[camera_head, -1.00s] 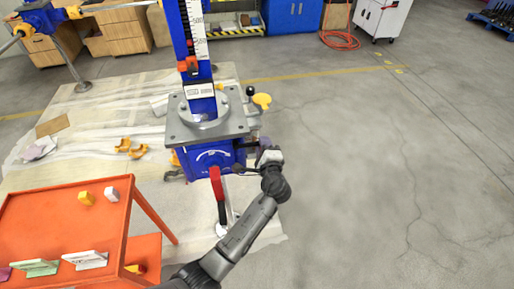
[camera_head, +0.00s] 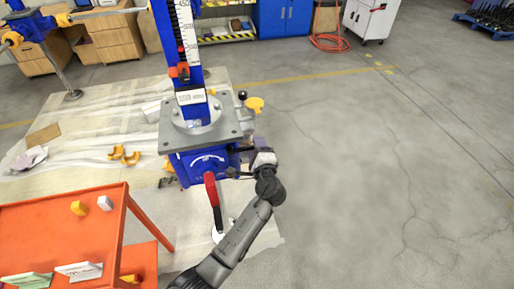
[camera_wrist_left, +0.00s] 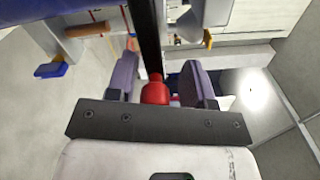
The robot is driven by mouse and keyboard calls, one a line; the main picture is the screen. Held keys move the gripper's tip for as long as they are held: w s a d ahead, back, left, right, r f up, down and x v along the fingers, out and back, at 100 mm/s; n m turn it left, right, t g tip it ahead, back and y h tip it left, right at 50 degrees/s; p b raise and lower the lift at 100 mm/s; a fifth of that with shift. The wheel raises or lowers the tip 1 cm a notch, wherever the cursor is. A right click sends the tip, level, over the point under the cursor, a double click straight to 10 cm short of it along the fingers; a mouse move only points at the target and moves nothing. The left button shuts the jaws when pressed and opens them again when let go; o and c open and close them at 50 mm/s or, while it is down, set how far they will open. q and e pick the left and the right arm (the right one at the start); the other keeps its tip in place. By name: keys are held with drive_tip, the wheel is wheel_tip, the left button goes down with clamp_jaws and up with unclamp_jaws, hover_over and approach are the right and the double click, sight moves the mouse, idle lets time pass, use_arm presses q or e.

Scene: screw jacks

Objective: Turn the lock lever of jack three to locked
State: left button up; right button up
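A blue screw jack (camera_head: 195,164) with a grey top plate (camera_head: 228,133) stands in the middle of the head view. A lever with a red grip (camera_head: 211,190) and a dark end hangs at its front, over a curved white scale. My left gripper (camera_head: 246,158) is at the jack's right side; its fingertips are mostly hidden there. In the left wrist view, my left gripper (camera_wrist_left: 158,80) has its two purple fingers apart. A red-ended piece (camera_wrist_left: 155,93) with a black bar lies between them, with gaps seeming to show on both sides. My right gripper is out of view.
An orange cart (camera_head: 60,225) with small blocks and cards stands at the lower left. Orange-yellow pieces (camera_head: 124,156) lie on the floor sheet left of the jack. A yellow knob (camera_head: 255,105) sticks out behind the jack. The floor at the right is clear.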

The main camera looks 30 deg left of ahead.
use_arm(q)
drive_tip(key=v, duration=1.3)
drive_tip(key=shift+s+d+p, duration=0.25)
drive_tip(key=shift+s+p, duration=0.1)
